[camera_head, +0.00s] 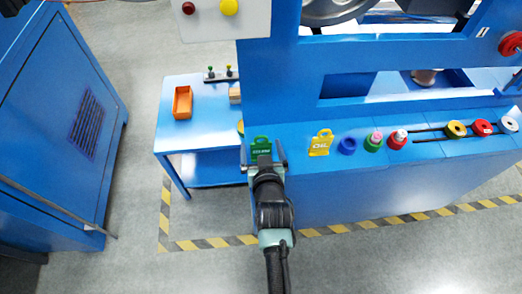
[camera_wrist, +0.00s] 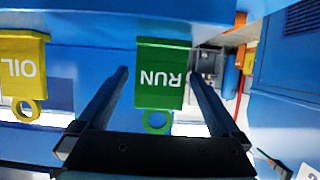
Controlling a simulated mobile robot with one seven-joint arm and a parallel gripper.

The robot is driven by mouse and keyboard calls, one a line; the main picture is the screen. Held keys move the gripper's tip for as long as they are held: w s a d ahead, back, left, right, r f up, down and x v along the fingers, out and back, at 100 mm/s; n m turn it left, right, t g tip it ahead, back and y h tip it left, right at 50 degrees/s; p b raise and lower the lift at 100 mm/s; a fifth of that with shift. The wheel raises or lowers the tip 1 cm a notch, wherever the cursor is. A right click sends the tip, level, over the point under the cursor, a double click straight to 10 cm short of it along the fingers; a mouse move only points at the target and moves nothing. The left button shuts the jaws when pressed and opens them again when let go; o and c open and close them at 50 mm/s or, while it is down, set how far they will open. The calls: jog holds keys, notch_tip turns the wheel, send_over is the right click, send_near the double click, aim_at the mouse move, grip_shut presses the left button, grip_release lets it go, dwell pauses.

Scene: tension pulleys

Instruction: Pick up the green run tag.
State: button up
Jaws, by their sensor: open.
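The green run tag (camera_head: 261,149) stands on the blue machine ledge, left of the yellow tag, in the head view. In the wrist view the green tag (camera_wrist: 162,76) shows upside down with the letters RUN and a ring at its lower edge. My gripper (camera_head: 264,166) is at the ledge, right in front of the green tag and partly covering it. In the wrist view my gripper (camera_wrist: 160,90) is open, with one finger on each side of the tag. I cannot tell whether the fingers touch it.
A yellow OIL tag (camera_head: 321,142) stands to the right on the ledge. Blue, green and red round parts (camera_head: 373,141) follow further right. A low blue table (camera_head: 196,135) at left bears an orange bin (camera_head: 182,102). A blue cabinet (camera_head: 60,120) stands far left.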

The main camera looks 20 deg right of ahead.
jog(key=c, duration=1.4)
